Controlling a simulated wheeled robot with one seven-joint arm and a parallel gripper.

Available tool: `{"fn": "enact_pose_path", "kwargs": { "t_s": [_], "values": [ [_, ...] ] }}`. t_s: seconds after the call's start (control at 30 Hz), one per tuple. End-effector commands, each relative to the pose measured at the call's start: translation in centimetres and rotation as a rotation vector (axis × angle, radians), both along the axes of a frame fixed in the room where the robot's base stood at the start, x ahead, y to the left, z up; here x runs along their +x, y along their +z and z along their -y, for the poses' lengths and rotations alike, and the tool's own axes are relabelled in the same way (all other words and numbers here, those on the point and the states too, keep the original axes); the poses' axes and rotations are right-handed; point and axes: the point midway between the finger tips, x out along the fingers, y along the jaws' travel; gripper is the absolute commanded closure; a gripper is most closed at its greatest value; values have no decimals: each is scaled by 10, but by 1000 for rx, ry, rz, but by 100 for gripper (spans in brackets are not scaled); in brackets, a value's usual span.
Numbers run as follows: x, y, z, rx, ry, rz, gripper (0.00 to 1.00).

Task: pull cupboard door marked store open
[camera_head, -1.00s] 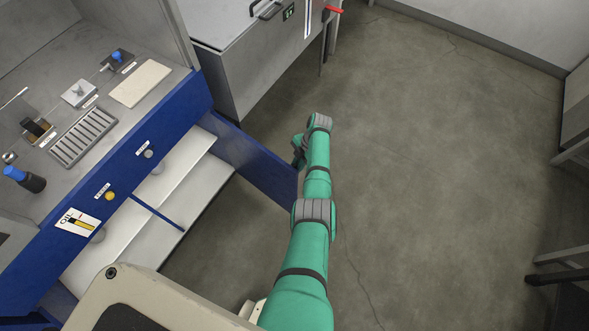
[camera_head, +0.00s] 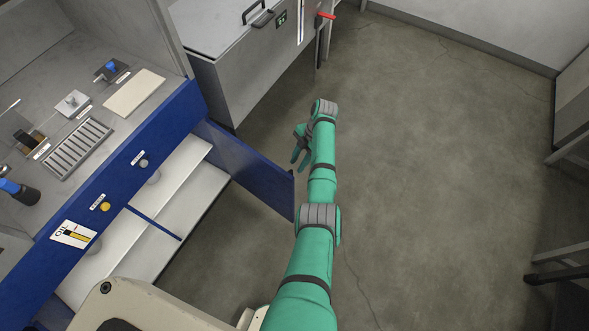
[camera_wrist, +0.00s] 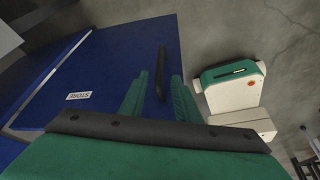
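The blue cupboard door (camera_head: 245,165) stands swung well out from the cupboard, about square to its front. Pale shelves (camera_head: 165,215) show inside. In the wrist view the door's face (camera_wrist: 110,65) carries a white STORE label (camera_wrist: 78,96) and a dark bar handle (camera_wrist: 161,75). My gripper (camera_head: 300,148) is beside the door's outer end in the head view. In the wrist view my gripper (camera_wrist: 159,88) has its two green fingers apart, with the handle showing between them in the picture. I see no finger touching the handle; the depth between them is unclear.
The cupboard's grey worktop (camera_head: 50,85) holds a slotted rack (camera_head: 77,147), a pale board (camera_head: 134,93) and a dark bottle with a blue cap (camera_head: 20,192). A grey chest (camera_head: 240,70) stands behind the door. The concrete floor (camera_head: 440,180) to the right is clear.

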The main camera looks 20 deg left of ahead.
Motion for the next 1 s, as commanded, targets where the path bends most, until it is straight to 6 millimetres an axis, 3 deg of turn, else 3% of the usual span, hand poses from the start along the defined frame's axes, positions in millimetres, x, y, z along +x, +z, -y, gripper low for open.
{"fn": "enact_pose_path", "kwargs": {
  "t_s": [0.1, 0.33, 0.83, 1.0],
  "values": [
    [5, 13, 3, 1, 1, 2, 71],
    [7, 21, 5, 0, 1, -1, 71],
    [7, 20, 5, -1, -4, 3, 71],
    [25, 5, 9, -41, -116, 122, 71]
  ]
}}
